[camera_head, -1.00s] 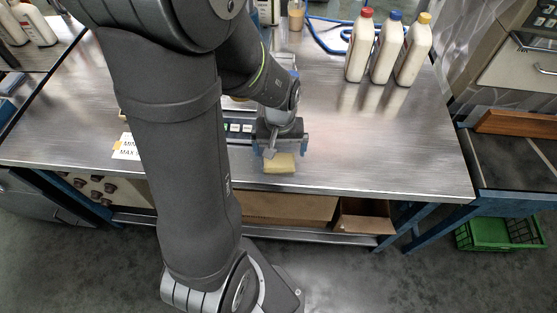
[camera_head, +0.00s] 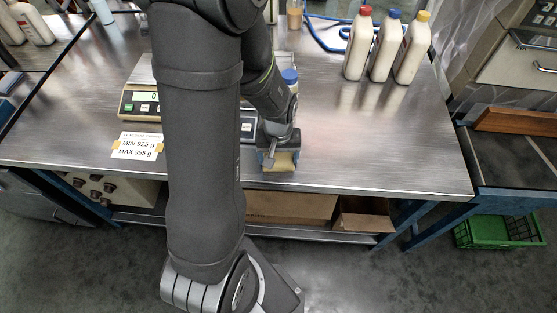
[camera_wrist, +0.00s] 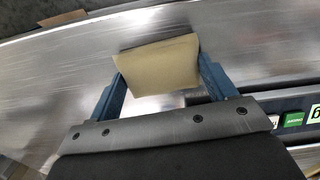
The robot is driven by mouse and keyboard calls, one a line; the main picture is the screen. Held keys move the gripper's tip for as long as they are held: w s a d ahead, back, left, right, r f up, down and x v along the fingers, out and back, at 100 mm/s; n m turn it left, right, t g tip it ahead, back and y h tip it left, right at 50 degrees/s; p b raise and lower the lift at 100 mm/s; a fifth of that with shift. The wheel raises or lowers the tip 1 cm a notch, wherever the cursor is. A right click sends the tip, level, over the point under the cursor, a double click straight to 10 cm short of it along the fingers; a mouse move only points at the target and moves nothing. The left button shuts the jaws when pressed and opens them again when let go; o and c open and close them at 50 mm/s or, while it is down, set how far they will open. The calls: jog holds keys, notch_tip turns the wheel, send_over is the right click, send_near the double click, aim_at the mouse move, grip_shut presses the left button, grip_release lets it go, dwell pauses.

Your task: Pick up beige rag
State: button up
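The beige rag (camera_head: 279,168) is a small folded pad at the front edge of the metal table (camera_head: 370,150). My gripper (camera_head: 280,157) points down over it, with a finger at each side. In the wrist view the rag (camera_wrist: 158,66) fills the space between the two blue fingers of my gripper (camera_wrist: 163,72), which appear to press on its left and right edges. The rag looks at table height; I cannot tell whether it still touches the table.
Three bottles with red, blue and yellow caps (camera_head: 385,48) stand at the back right. A scale (camera_head: 140,103) and a white label (camera_head: 138,146) are on the left, partly behind my arm. A blue-capped bottle (camera_head: 290,76) stands behind my gripper. The table's right is clear.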

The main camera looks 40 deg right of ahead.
aim_at(279, 159)
jog(key=shift+r, duration=0.15)
jog(key=shift+c, duration=0.4)
jog(key=shift+r, duration=0.6)
notch_tip(279, 159, up, 2)
jog(key=shift+r, duration=0.2)
jog(key=s+r, duration=0.7)
jog(key=s, duration=0.4)
jog(key=shift+s+d, duration=0.25)
jog(key=shift+s, duration=0.1)
